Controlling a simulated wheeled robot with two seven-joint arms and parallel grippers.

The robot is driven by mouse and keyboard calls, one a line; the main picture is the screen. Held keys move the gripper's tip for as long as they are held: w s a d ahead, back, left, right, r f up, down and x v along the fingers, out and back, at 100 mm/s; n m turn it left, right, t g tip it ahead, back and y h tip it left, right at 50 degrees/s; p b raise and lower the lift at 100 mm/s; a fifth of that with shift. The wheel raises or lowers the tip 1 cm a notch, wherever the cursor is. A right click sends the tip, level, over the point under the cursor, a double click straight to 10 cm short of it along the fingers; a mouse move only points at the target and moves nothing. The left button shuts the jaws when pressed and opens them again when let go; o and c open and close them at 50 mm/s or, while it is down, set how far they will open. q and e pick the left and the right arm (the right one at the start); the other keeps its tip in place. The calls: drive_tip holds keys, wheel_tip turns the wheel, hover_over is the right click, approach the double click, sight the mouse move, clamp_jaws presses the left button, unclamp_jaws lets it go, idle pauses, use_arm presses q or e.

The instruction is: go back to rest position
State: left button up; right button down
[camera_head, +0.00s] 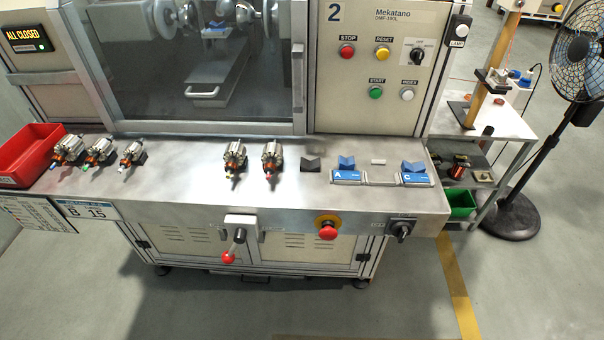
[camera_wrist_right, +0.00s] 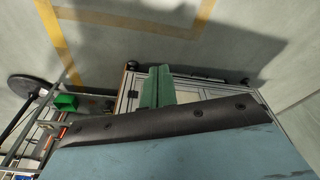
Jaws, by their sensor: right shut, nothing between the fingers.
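My right gripper (camera_wrist_right: 157,70) shows in the right wrist view as two green fingers side by side, shut and empty. It is over the machine's front cabinet and the floor, apart from any part. Neither gripper nor arm shows in the head view. My left gripper is not in view.
Blue V-blocks A (camera_head: 346,177) and C (camera_head: 415,180) sit at the bench's right. A red bin (camera_head: 30,154) is at the far left. A lever (camera_head: 232,248) and a red button (camera_head: 327,232) project from the front. A fan (camera_head: 511,215) stands right. Floor in front is clear.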

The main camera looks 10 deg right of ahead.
drive_tip(key=s+d+f+b, duration=0.1)
drive_tip(key=s+f+b, duration=0.1)
drive_tip(key=s+f, duration=0.6)
drive_tip(key=s+d+f+g+b, duration=0.1)
drive_tip(key=s+d+f+b, duration=0.1)
drive_tip(key=s+f, duration=0.6)
wheel_tip(320, 180, down, 4)
drive_tip(key=shift+s+f+b, duration=0.1)
drive_tip(key=shift+s+b, duration=0.1)
drive_tip(key=shift+b, duration=0.2)
idle(0.9)
